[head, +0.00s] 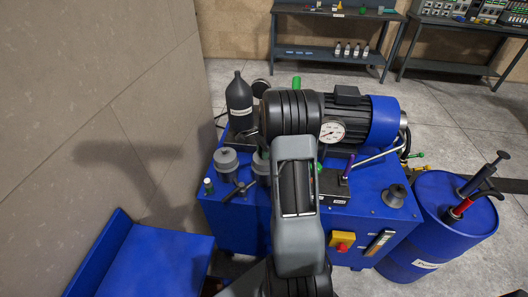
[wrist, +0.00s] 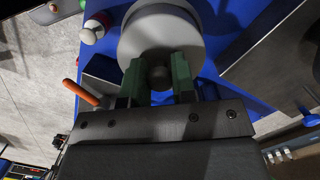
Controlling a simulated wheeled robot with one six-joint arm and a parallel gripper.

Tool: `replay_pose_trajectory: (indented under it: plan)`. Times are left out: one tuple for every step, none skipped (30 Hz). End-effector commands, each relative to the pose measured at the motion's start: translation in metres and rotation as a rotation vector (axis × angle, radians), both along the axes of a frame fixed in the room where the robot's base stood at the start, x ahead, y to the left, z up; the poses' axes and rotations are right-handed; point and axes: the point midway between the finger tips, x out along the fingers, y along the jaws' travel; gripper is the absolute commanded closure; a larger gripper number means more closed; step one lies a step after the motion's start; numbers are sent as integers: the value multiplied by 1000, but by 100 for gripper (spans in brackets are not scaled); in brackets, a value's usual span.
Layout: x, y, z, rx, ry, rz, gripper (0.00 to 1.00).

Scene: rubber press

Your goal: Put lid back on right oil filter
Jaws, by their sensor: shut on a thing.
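In the wrist view, my gripper (wrist: 158,74) has its two green fingers closed on the dark knob of a round grey lid (wrist: 198,45). The lid lies just beyond the fingertips, and I cannot tell whether it touches anything under it. In the head view, one grey oil filter (head: 227,160) stands at the left of the blue press unit. A second grey oil filter (head: 260,164) is just right of it, partly hidden by my arm. My arm also hides the gripper and the lid in the head view.
The blue unit (head: 222,212) carries a motor (head: 350,112), a gauge (head: 332,132), a dark bottle (head: 239,98) and a grey cone-shaped cap (head: 396,195). A blue drum (head: 440,225) with upright handles stands at right. A wall (head: 90,110) is close on the left.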

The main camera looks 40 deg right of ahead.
Motion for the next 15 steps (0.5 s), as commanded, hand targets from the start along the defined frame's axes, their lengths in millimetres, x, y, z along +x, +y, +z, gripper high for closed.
replay_pose_trajectory:
  plan:
    - [0,0,0,0,0,0,100]
    - [0,0,0,0,0,0,100]
    - [0,0,0,0,0,0,100]
    - [0,0,0,0,0,0,100]
    - [0,0,0,0,0,0,100]
    - [0,0,0,0,0,0,100]
    - [0,0,0,0,0,0,100]
    - [0,0,0,0,0,0,100]
    - [0,0,0,0,0,0,100]
    - [0,0,0,0,0,0,100]
    - [0,0,0,0,0,0,100]
    - [0,0,0,0,0,0,100]
    - [0,0,0,0,0,0,72]
    - [0,0,0,0,0,0,69]
    - [0,0,0,0,0,0,66]
